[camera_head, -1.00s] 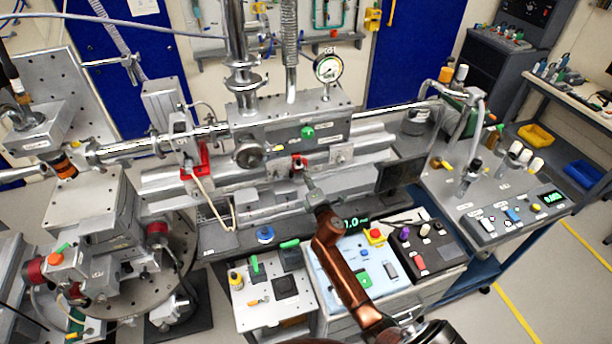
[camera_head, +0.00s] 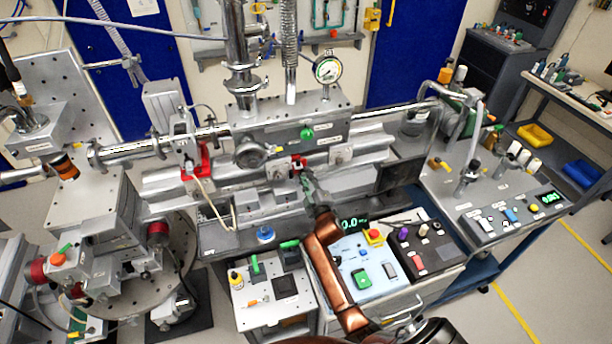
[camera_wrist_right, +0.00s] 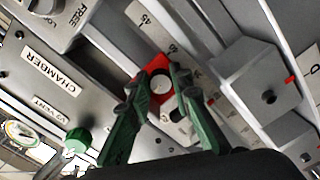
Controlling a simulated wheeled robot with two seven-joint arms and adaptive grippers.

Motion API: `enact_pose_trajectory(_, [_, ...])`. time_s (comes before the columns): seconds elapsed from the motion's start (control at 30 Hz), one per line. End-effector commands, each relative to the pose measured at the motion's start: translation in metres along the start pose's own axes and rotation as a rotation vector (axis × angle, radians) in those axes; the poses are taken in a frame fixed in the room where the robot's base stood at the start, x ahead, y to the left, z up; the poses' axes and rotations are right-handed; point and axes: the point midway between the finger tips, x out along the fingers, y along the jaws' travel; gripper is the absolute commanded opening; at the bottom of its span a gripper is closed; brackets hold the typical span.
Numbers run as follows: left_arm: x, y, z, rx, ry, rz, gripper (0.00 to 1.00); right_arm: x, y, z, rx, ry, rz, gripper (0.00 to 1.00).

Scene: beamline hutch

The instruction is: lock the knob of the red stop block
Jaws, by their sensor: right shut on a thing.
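The red stop block (camera_head: 298,161) sits on the grey rail below the chamber, near the middle of the head view. In the right wrist view the red block (camera_wrist_right: 137,86) lies between and beyond the fingertips, with its pale round knob (camera_wrist_right: 160,85) facing me. My right gripper (camera_wrist_right: 162,76) has green fingers, one on each side of the knob, and is shut on it. In the head view my right gripper (camera_head: 302,173) reaches up to the block from below and hides part of it. The knob's marking is too small to read. My left gripper is out of view.
The grey chamber (camera_head: 290,130) with a green knob (camera_head: 307,133) stands just behind. A red bracket (camera_head: 200,162) with a cable is to the left. A grey block (camera_wrist_right: 262,88) sits close right of the fingers.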

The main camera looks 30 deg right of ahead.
Motion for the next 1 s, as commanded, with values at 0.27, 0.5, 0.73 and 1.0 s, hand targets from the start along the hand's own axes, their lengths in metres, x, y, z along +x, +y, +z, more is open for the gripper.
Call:
enact_pose_trajectory(0.27, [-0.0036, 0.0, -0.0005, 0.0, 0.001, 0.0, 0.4, -0.0001, -0.0008, 0.0002, 0.106, -0.001, -0.001, 0.0])
enact_pose_trajectory(0.5, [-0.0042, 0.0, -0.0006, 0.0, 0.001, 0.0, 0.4, -0.0001, -0.0013, 0.0002, 0.136, 0.0, -0.001, 0.0])
enact_pose_trajectory(0.73, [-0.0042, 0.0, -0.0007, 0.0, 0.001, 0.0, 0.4, -0.0001, -0.0013, 0.0003, 0.137, 0.0, -0.001, 0.0])
enact_pose_trajectory(1.0, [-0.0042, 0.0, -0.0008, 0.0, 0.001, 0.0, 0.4, -0.0001, -0.001, 0.0003, 0.135, 0.0, -0.001, 0.27])
